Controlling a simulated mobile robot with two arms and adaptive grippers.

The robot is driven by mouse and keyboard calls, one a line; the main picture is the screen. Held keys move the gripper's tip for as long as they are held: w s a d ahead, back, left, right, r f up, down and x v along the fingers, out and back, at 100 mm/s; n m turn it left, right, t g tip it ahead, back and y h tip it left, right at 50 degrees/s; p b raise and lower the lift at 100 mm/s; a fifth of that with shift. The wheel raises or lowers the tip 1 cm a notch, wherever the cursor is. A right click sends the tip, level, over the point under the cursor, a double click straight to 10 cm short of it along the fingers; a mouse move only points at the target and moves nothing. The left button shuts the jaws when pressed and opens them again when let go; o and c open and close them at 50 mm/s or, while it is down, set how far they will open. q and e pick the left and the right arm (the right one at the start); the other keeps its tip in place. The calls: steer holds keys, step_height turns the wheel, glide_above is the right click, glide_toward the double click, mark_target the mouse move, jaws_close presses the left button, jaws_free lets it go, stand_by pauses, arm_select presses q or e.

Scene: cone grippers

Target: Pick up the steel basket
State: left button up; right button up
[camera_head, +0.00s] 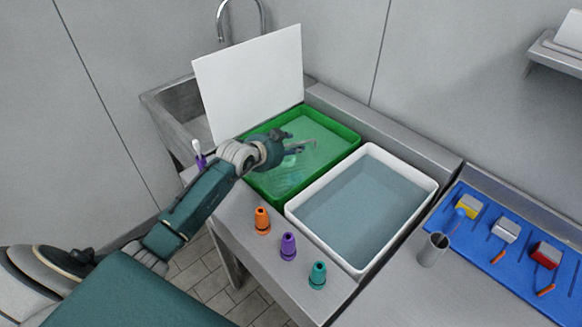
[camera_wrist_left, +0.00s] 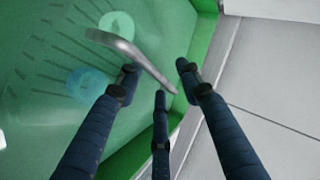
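A green tub (camera_head: 351,151) holds greenish liquid. A grey metal handle (camera_head: 307,142) rises from the tub beside my left gripper (camera_head: 290,148). In the left wrist view the curved steel handle (camera_wrist_left: 130,50) reaches between my fingers (camera_wrist_left: 160,80). Dark parallel lines (camera_wrist_left: 45,55) under the liquid look like part of the steel basket; its full outline is not clear. Round discs, one blue-green (camera_wrist_left: 85,84) and one pale green (camera_wrist_left: 117,24), show near these lines. My left fingers stand apart around the handle's end, and no firm hold shows. My right gripper is out of view.
A white tub (camera_head: 293,217) of bluish liquid stands right of the green tub. A metal cup (camera_head: 433,249) and blue mat (camera_head: 475,255) are at right. A white panel (camera_head: 250,85) stands behind.

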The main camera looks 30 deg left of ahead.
arm_select(q)
steer(key=shift+w+f, duration=0.25)
steer(key=shift+w, duration=0.2)
steer(key=shift+c, duration=1.3)
jaws_close()
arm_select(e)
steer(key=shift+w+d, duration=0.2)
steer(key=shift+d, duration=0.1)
arm_select(q)
steer(key=shift+d, duration=0.1)
